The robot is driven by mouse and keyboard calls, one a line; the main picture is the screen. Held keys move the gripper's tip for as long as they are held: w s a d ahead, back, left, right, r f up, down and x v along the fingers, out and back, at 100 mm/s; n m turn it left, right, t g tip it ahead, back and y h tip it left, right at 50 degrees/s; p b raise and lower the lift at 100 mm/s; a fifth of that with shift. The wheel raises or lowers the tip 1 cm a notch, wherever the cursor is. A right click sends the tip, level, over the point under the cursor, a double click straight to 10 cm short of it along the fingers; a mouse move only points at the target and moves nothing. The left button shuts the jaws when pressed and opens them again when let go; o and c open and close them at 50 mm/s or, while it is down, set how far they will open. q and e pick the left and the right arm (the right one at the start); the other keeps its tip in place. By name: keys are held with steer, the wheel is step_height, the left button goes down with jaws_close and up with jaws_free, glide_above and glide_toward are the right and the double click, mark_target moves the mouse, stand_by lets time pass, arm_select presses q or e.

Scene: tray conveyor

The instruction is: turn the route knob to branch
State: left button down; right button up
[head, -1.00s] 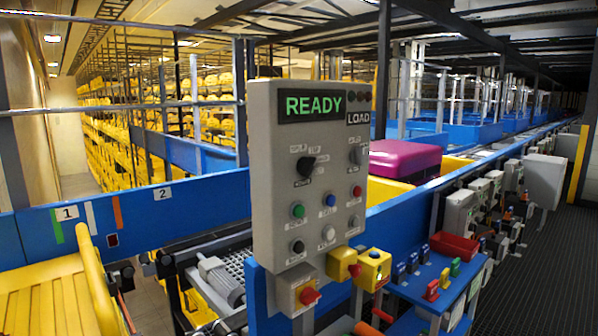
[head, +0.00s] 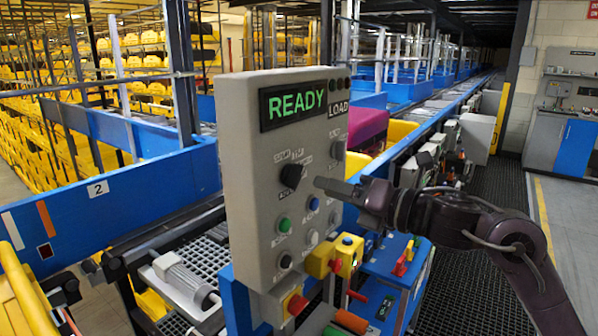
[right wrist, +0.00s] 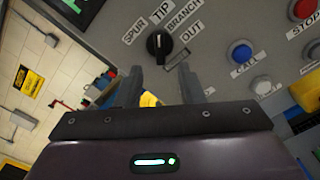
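The route knob (head: 293,175) is a black pointer knob on the grey control panel (head: 245,130), left of my right gripper in the head view. In the right wrist view the knob (right wrist: 158,45) has the labels SPUR, TIP, BRANCH (right wrist: 184,14) and OUT around it. Its light mark seems to point up near TIP; I cannot tell exactly. My right gripper (head: 328,187) points at the panel from the right. In the right wrist view its two fingers (right wrist: 161,75) are apart and empty, with the knob beyond their tips. My left gripper is out of view.
The panel's screen (head: 293,104) reads READY. Several push buttons sit below the knob, including a green one (head: 284,225) and a blue one (head: 314,203). A red emergency knob (head: 297,305) is at the panel's foot. A magenta case (head: 367,130) lies on the conveyor behind.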

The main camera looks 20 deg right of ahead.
mark_target(299, 180)
steer(key=p+x, duration=0.2)
steer(key=x, duration=0.3)
steer(key=shift+w+a+r, duration=0.1)
steer(key=shift+r, duration=0.05)
steer(key=shift+w+a+p, duration=0.2)
steer(key=shift+w+p, duration=0.05)
steer(key=shift+p, duration=0.1)
steer(key=shift+w, duration=0.1)
steer(key=shift+d, duration=0.1)
steer(key=shift+c, duration=0.4)
jaws_close()
